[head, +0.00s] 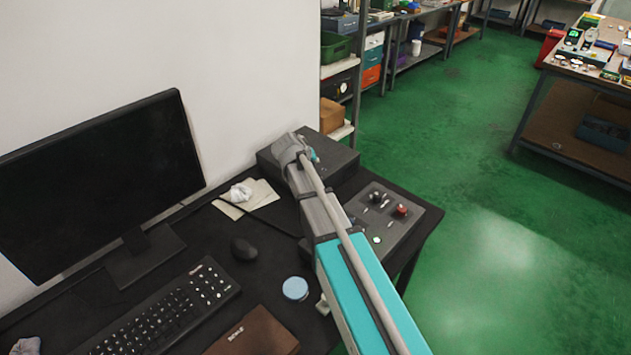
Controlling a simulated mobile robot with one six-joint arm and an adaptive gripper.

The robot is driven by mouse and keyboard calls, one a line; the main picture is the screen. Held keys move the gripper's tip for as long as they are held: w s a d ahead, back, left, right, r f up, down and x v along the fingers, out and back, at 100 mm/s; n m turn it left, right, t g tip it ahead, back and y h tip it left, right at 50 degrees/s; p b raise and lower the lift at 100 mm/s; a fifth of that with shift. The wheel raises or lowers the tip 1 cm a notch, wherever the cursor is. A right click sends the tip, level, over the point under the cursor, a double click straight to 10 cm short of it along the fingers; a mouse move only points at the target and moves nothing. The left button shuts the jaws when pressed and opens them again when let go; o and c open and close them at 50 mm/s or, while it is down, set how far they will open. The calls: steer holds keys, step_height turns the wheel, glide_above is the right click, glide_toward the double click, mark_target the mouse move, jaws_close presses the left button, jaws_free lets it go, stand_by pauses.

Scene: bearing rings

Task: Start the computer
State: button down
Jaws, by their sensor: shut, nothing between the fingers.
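The computer is a low black box (340,160) at the back right of the black desk, against the white wall. The monitor (95,180) at the left has a dark screen. My arm reaches in from the lower right, and its grey wrist is over the left part of the box. My gripper (312,156) shows only as a small dark and teal part at the wrist's end, in front of the box. It is shut and empty. Its fingertips are hard to make out, and I cannot tell whether they touch the box. No power button can be made out.
A control panel (410,213) with knobs and a red button lies right of my arm. Green floor lies open to the right.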

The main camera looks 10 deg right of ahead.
steer(key=shift+f+b, duration=1.4)
steer(key=shift+f, duration=0.3)
steer(key=shift+f, duration=0.2)
steer(key=shift+f+b, duration=0.25)
steer(key=shift+b, duration=0.2)
steer(key=shift+f+b, duration=0.3)
stand_by(0.9)
steer(key=shift+r, duration=0.15)
stand_by(0.3)
steer(key=shift+r+p, duration=0.65)
steer(key=shift+p, duration=0.15)
steer(key=shift+r+p, duration=2.5)
